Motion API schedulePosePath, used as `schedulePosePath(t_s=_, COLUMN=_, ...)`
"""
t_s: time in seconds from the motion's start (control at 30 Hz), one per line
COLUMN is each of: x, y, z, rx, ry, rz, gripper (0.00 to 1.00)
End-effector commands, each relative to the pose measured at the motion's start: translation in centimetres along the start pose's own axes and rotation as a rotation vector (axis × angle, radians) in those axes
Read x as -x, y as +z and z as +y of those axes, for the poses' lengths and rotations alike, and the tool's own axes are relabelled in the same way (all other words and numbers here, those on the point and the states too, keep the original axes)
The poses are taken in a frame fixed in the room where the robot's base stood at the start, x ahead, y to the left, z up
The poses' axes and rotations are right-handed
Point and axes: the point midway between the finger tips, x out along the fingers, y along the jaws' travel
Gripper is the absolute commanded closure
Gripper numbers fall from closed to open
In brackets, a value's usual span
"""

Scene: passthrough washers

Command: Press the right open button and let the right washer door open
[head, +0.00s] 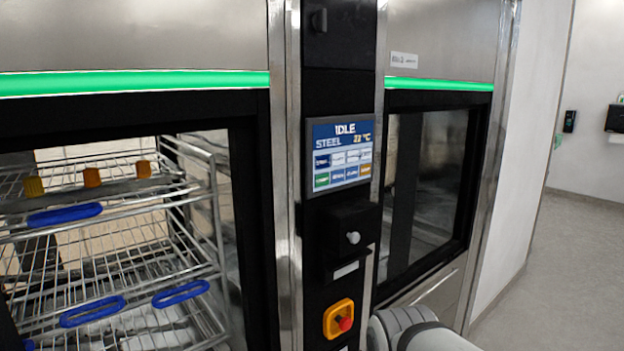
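The right washer door (428,190) is a dark-framed glass panel, and it looks closed. A green light strip (437,84) glows above it. Between the two washers stands a black control column with a lit touchscreen (343,154) reading "IDLE", "STEEL" and a temperature. The screen has several blue, pale and green buttons. Their labels are too small to read, so I cannot tell which one is the right open button. Grey rounded links of my arm (412,330) show at the bottom, right of the column. My gripper is out of view.
The left washer holds a wire rack (150,255) with blue handles; a green strip (135,82) glows above it. A red emergency button (345,323) on a yellow base and a white knob (353,238) sit below the screen. Open floor (570,265) lies at the right.

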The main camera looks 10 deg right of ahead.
Motion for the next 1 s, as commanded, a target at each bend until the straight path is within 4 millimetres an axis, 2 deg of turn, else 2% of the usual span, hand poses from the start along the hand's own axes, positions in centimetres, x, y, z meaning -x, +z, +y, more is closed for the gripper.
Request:
schedulePosePath(t_s=0.27, x=0.0, y=0.0, z=0.0, rx=0.0, ry=0.0, rz=0.0, gripper=0.64)
schedulePosePath(t_s=0.7, x=0.0, y=0.0, z=0.0, rx=0.0, ry=0.0, rz=0.0, gripper=1.0)
schedulePosePath(t_s=1.0, x=0.0, y=0.0, z=0.0, rx=0.0, ry=0.0, rz=0.0, gripper=1.0)
